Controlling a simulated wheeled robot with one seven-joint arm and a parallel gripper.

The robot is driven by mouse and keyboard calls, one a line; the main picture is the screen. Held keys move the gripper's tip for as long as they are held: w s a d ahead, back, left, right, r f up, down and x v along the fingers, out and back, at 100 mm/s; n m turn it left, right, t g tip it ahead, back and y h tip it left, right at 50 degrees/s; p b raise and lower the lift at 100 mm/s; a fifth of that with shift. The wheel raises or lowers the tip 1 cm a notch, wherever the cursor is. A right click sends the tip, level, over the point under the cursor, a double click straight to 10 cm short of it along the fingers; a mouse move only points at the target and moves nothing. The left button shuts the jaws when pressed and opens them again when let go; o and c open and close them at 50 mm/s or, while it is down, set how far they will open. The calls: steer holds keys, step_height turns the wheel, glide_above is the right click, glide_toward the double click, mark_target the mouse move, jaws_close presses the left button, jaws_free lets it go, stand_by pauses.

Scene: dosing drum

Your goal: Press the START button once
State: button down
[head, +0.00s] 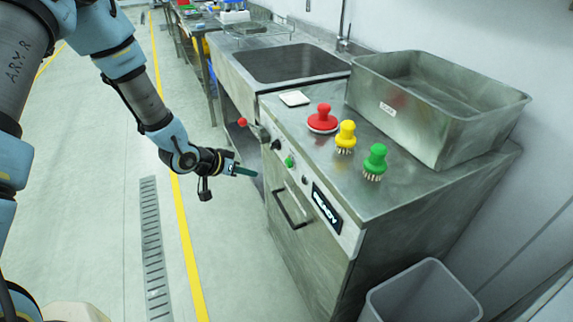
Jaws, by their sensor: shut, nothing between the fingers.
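A small green button (289,161) sits on the front panel of the steel cabinet (385,208). It is the likely START button, though no label on it can be read. My gripper (255,173) is shut and empty. It is in front of the cabinet, left of the green button and slightly lower in the picture, with a visible gap between them. A lit display (327,208) reading READY is to the right on the same panel.
A black knob (276,144) and a red-ended lever (242,122) are near the button. A door handle (291,205) sticks out below. Red (323,119), yellow (346,137) and green (375,162) brushes and a steel tub (432,135) stand on top. The floor at left is clear.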

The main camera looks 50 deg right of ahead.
steer(key=s+d+b, duration=0.1)
steer(key=s+d, duration=0.1)
steer(key=d, duration=0.5)
steer(key=shift+s, duration=0.35)
steer(key=shift+d, duration=0.2)
stand_by(1.6)
steer(key=shift+s+d, duration=0.15)
steer(key=shift+d, duration=0.15)
steer(key=shift+s+d+b, duration=0.2)
steer(key=shift+d+b, duration=0.2)
steer(key=shift+d, duration=0.1)
stand_by(0.9)
steer(key=shift+a, duration=0.15)
steer(key=shift+w+a, duration=0.35)
steer(key=shift+a, duration=0.4)
steer(key=shift+w+a+p, duration=0.2)
steer(key=shift+w+a, duration=0.1)
steer(key=shift+a, duration=0.5)
steer(key=shift+w+a+p, duration=0.2)
steer(key=shift+w+a, duration=0.1)
steer(key=shift+a, duration=0.45)
steer(key=shift+w+a+p, duration=0.2)
steer(key=shift+w+a, duration=0.1)
steer(key=shift+a, duration=0.5)
